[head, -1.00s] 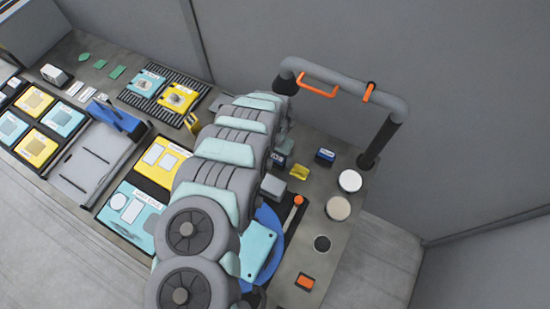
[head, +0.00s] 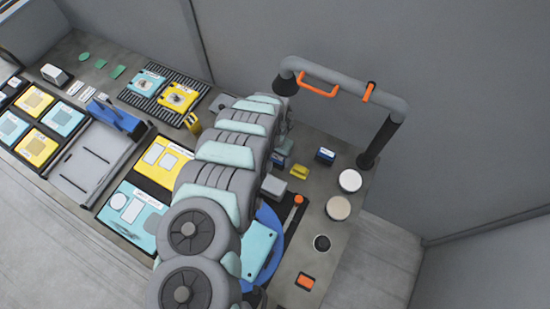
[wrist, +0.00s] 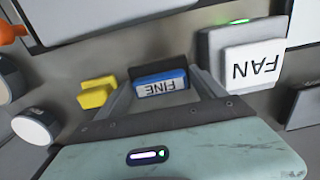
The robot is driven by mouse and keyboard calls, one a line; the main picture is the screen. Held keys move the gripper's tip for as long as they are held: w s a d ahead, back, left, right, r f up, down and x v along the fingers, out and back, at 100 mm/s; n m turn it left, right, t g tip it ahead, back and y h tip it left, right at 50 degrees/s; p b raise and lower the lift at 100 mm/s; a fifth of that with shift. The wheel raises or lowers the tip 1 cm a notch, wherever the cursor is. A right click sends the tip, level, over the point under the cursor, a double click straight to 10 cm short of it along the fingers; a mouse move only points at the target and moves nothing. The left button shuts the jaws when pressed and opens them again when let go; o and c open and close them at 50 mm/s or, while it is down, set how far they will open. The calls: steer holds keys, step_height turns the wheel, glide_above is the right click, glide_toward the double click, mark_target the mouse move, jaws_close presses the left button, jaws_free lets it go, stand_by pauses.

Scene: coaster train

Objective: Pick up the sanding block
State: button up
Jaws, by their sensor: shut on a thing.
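The sanding block is a blue block with a pale label reading FINE (wrist: 161,84), in the middle of the wrist view. My gripper (wrist: 163,74) has a finger on each side of it and is shut on it. I cannot tell whether the block is lifted off the bench. A yellow block (wrist: 97,92) lies beside the left finger, and it also shows in the head view (head: 299,171). In the head view my arm hides the gripper, and a small blue piece shows beside the arm.
A grey box with a white FAN button (wrist: 252,62) stands close right of my gripper. A grey pipe (head: 345,85) with an orange handle arches over the back.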

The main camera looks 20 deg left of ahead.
steer(key=shift+r, duration=0.1)
steer(key=shift+c, duration=0.2)
steer(key=shift+r, duration=0.7)
step_height(320, 180, up, 11)
step_height(320, 180, up, 8)
steer(key=f+p, duration=0.1)
steer(key=p, duration=0.6)
glide_above(275, 156)
steer(key=shift+r, duration=0.25)
